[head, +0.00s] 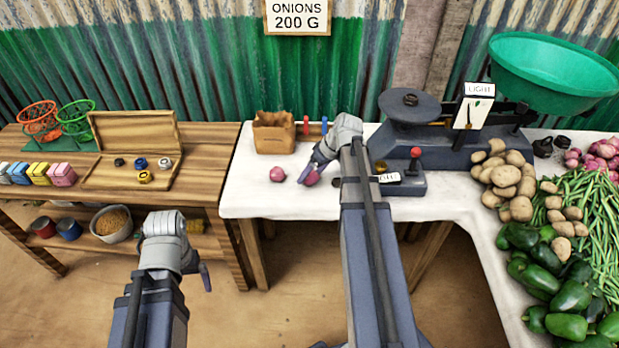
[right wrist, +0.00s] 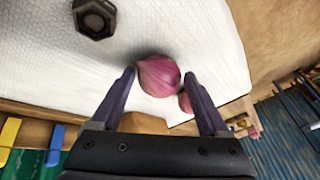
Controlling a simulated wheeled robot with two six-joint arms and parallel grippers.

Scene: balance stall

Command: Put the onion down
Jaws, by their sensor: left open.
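A red onion (head: 311,178) is on the white cloth near the front of the table, at my right gripper (head: 308,170). In the right wrist view this onion (right wrist: 158,76) lies between and just ahead of the fingertips (right wrist: 160,74), with a narrow gap on each side. The right gripper looks open. A second red onion (head: 278,174) sits to the left, and part of it shows in the right wrist view (right wrist: 185,103). My left gripper (head: 205,275) is open and empty, low in front of the wooden table.
A brown paper bag (head: 274,132) stands behind the onions. A dark weight (right wrist: 95,18) lies near the onion.

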